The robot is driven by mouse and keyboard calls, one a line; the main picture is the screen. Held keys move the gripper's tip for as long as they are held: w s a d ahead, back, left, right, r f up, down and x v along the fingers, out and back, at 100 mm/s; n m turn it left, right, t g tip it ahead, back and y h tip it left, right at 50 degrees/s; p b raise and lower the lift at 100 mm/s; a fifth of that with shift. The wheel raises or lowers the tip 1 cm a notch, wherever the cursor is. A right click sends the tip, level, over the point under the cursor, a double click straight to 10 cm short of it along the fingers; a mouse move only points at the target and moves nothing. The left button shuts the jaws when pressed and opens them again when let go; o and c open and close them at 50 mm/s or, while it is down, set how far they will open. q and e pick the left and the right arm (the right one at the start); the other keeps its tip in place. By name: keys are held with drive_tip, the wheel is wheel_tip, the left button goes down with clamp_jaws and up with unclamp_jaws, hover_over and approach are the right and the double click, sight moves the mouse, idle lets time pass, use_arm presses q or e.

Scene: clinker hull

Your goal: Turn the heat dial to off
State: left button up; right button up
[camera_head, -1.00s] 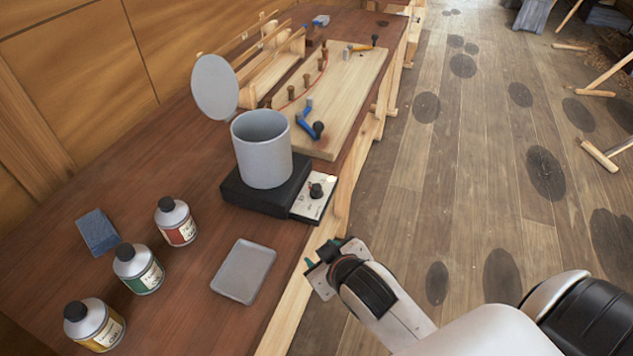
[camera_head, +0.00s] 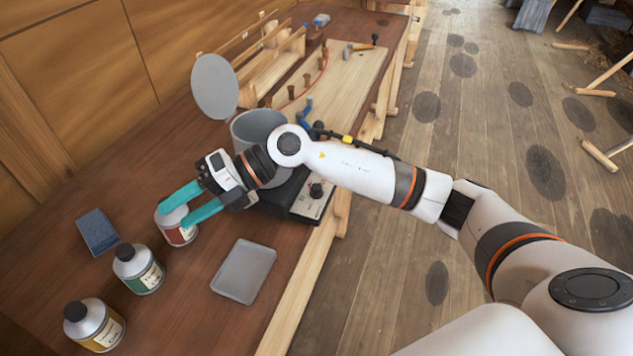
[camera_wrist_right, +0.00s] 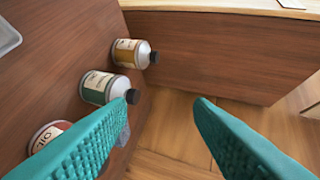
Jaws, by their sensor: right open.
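The heat dial (camera_head: 317,190) is a small black knob on the pale panel (camera_head: 308,205) at the front of a black heater base (camera_head: 284,195). A grey pot (camera_head: 252,126) stands on the base, partly hidden by my right arm. My right gripper (camera_head: 172,212) has teal fingers, is open and empty, and is left of the heater around or just above the red-labelled bottle (camera_head: 178,236); I cannot tell if it touches. In the wrist view its fingers (camera_wrist_right: 165,105) are spread apart. The dial is not in the wrist view. My left gripper is not in view.
A green-labelled bottle (camera_head: 138,268), a yellow-labelled bottle (camera_head: 94,325) and a blue block (camera_head: 97,231) stand at the left. A grey tray (camera_head: 244,271) lies at the bench front. The round grey lid (camera_head: 215,87) stands tilted behind the pot.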

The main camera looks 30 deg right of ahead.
drive_tip(key=w+d+f+h, duration=0.4)
drive_tip(key=d+h, duration=0.2)
drive_tip(key=d, duration=0.3)
drive_tip(key=r+m+h, duration=0.2)
drive_tip(key=h, duration=0.6)
hover_over(317, 187)
wheel_tip(317, 187, down, 12)
drive_tip(key=shift+r+p, duration=0.25)
drive_tip(key=shift+p, duration=0.75)
drive_tip(key=c, duration=1)
